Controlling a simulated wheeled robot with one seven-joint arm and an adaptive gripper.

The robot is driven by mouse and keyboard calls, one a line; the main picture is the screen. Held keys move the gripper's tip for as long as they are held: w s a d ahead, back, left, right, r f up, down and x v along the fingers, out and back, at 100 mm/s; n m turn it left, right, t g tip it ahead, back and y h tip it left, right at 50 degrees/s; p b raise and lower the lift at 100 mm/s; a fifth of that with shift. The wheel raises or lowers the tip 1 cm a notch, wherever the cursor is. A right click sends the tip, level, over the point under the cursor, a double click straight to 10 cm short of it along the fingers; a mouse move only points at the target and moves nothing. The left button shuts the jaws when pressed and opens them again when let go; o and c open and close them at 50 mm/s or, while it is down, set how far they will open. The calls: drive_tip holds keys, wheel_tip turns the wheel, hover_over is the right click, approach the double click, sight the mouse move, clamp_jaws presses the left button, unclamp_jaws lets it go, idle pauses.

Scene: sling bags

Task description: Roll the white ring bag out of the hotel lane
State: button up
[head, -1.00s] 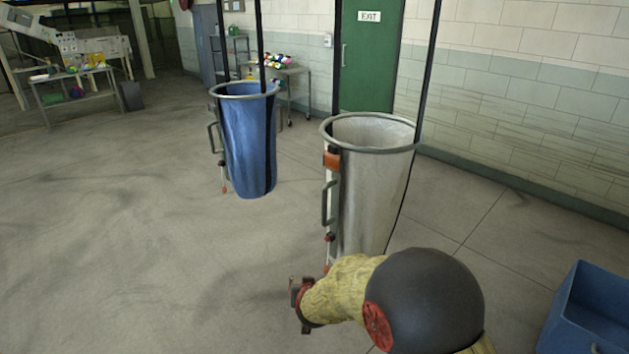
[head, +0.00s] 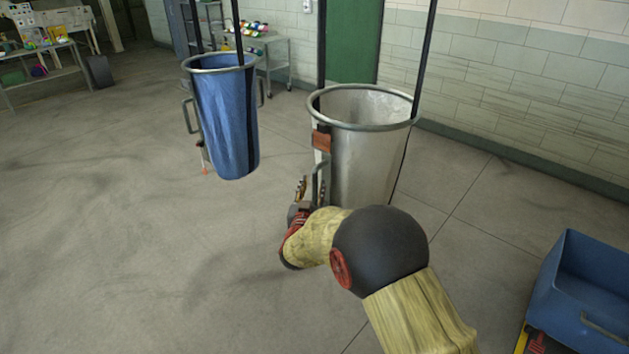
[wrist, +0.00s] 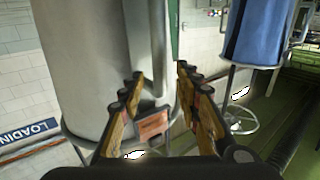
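The white ring bag (head: 365,150) hangs from dark straps at the right of the head view, its metal ring at the top. An orange-brown tag (head: 321,140) and a grey side handle (head: 317,178) are on its left side. My gripper (head: 311,190) is at the handle, with fingers apart to either side of it. In the wrist view the fingers (wrist: 160,82) are spread open in front of the pale bag wall (wrist: 90,70), and the tag (wrist: 153,126) shows between them. I cannot tell whether a finger touches the handle.
A blue ring bag (head: 226,120) hangs to the left, apart from the white one. A blue bin (head: 585,290) stands at the lower right. A green door (head: 353,40) and a cart with coloured items (head: 262,45) are behind. The floor at left is clear.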

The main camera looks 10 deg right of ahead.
sight(314, 181)
drive_tip(key=shift+b+x, duration=0.35)
drive_tip(key=shift+x, duration=1.85)
drive_tip(key=c, duration=0.8)
clamp_jaws()
